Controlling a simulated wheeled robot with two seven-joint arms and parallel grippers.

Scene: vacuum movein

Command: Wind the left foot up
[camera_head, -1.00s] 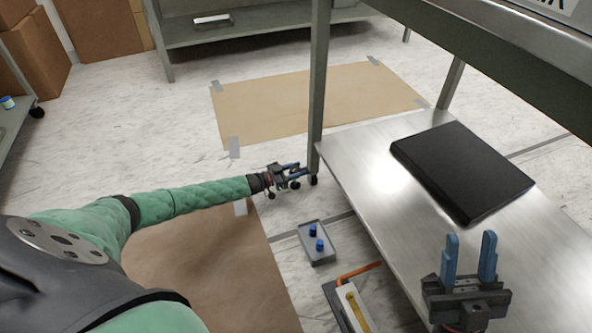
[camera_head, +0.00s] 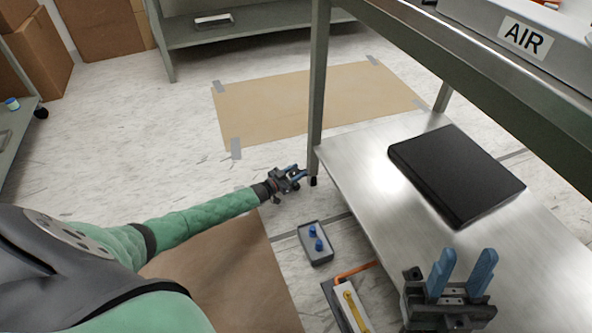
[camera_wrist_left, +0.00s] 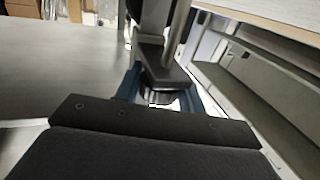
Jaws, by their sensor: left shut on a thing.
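The left foot (camera_head: 313,182) is a small dark piece at the bottom of the grey leg of the steel workbench (camera_head: 316,90). My left gripper (camera_head: 299,176) reaches it from the left, low over the floor, and is shut on it. In the left wrist view, the blue fingers (camera_wrist_left: 160,98) sit on both sides of the dark foot (camera_wrist_left: 165,77), under a metal post; its lower part is partly hidden. My right gripper (camera_head: 459,272) is open and empty above the lower shelf, its two blue fingers pointing up and apart.
A black flat case (camera_head: 456,172) lies on the steel lower shelf (camera_head: 350,160). A grey tray (camera_head: 316,250) with blue pieces and a level-like tool (camera_head: 350,305) lie on the floor left of the shelf. Taped brown sheets (camera_head: 290,102) cover parts of the floor.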

